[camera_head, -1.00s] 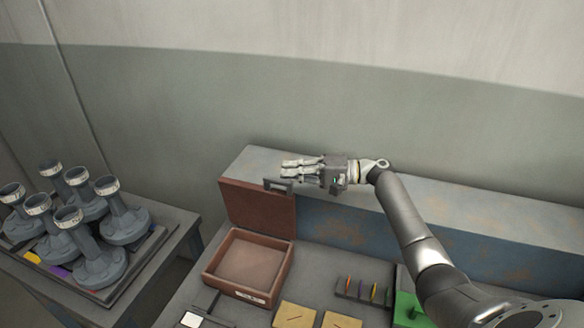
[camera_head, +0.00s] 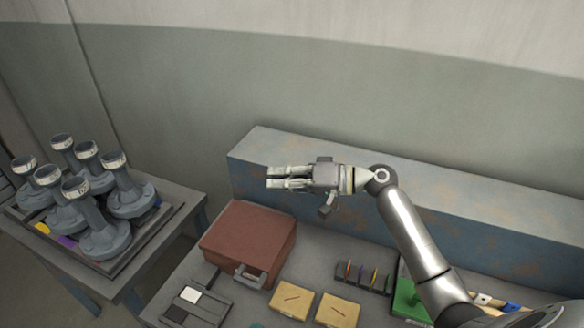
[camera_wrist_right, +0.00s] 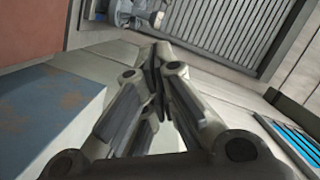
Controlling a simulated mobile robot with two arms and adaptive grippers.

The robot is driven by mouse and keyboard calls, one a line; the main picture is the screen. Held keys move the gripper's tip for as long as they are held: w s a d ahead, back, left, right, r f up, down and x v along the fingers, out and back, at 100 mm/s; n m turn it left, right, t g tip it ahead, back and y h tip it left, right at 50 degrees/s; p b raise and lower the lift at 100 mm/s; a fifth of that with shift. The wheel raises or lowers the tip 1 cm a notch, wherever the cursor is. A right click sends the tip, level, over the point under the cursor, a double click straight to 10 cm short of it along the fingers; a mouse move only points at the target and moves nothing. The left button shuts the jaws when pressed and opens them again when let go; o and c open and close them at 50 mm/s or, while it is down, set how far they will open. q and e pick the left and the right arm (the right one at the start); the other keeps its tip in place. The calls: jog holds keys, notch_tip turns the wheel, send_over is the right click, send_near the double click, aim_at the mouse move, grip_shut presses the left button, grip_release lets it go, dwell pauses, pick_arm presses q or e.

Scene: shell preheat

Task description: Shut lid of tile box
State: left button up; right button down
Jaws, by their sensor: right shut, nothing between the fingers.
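The tile box (camera_head: 247,236) is reddish brown and sits on the table, with its lid down flat over it and a grey handle (camera_head: 250,277) at its front edge. Its inside is hidden. My right gripper (camera_head: 270,177) is above and behind the box, apart from it, in front of the blue-grey ledge. Its fingers are together and hold nothing; they also show closed in the right wrist view (camera_wrist_right: 158,60). A part of the reddish-brown box (camera_wrist_right: 30,28) shows at the top left there. My left gripper is not in view.
A blue-grey ledge (camera_head: 480,212) runs behind the table. In front are two tan blocks (camera_head: 292,300), a slotted holder (camera_head: 362,277), a green item (camera_head: 408,300) and black and white tiles (camera_head: 190,295). A side table at left carries several grey flanged pieces (camera_head: 105,240).

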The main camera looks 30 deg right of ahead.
jog(key=s+a+f+n+h+b, duration=0.1)
jog(key=s+a+f+n+b, duration=0.2)
jog(key=s+a+f+b, duration=0.1)
jog(key=s+a+f+n+t+h+b, duration=0.1)
jog(key=s+a+f+n+b, duration=0.3)
jog(key=a+f+b, duration=0.2)
jog(key=shift+s+a+f+h, duration=0.15)
jog(key=shift+s+f+h, duration=0.2)
jog(key=shift+f, duration=1.05)
jog(key=shift+s, duration=0.1)
notch_tip(320, 180, up, 5)
jog(key=p, duration=0.5)
jog(key=b+v, duration=0.4)
jog(key=v, duration=0.5)
jog(key=shift+s+f, duration=0.35)
jog(key=shift+s, duration=0.15)
